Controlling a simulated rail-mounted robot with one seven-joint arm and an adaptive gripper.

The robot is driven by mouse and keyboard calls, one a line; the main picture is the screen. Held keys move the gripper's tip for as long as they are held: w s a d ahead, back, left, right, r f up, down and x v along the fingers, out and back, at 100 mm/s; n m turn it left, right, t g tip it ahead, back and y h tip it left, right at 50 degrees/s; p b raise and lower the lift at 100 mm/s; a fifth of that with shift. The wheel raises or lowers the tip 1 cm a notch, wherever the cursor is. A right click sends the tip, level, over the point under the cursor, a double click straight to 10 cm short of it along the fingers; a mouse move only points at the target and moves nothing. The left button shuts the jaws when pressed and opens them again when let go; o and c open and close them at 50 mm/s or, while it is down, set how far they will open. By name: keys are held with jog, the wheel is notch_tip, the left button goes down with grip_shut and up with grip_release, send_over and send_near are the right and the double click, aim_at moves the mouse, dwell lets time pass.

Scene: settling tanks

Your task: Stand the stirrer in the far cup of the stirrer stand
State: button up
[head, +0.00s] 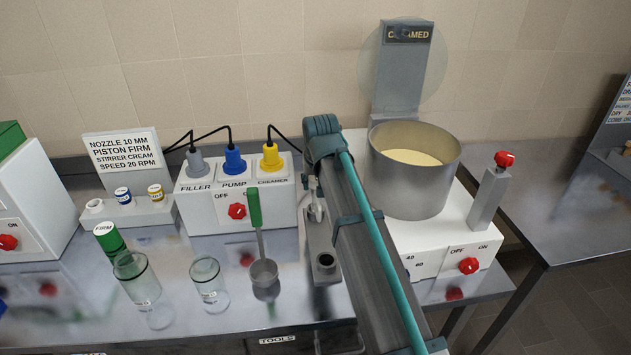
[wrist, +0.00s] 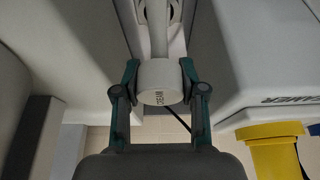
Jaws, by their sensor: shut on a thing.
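The stirrer (wrist: 160,80) has a white round head marked CREAM and a pale shaft running toward the top of the wrist view. My gripper (wrist: 160,88) is shut on this head, one teal finger on each side. The grey stirrer stand (head: 322,238) is on the table in the head view, with its near cup (head: 326,262) empty. The far end of the stand is mostly hidden by my arm. In the wrist view, a round cup (wrist: 174,10) shows beyond the shaft. I cannot tell whether the shaft is inside it or above it.
A control box with a yellow plug (head: 271,157) stands close left of my arm. A ladle (head: 263,272) and glass jars (head: 138,280) stand front left. The white machine with a grey pot (head: 415,180) is close on the right.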

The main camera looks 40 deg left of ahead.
jog(key=shift+f, duration=0.2)
dwell(0.4)
jog(key=o, duration=1.3)
jog(key=p+v, duration=0.1)
jog(key=v, duration=0.5)
jog(key=w+a+r+p+v, duration=0.1)
jog(key=p+v, duration=0.1)
jog(key=v, duration=0.5)
jog(key=w+a+p+v, duration=0.1)
jog(key=p+v, duration=0.1)
jog(key=v, duration=0.4)
jog(key=shift+a+r, duration=0.1)
jog(key=shift+r, duration=0.25)
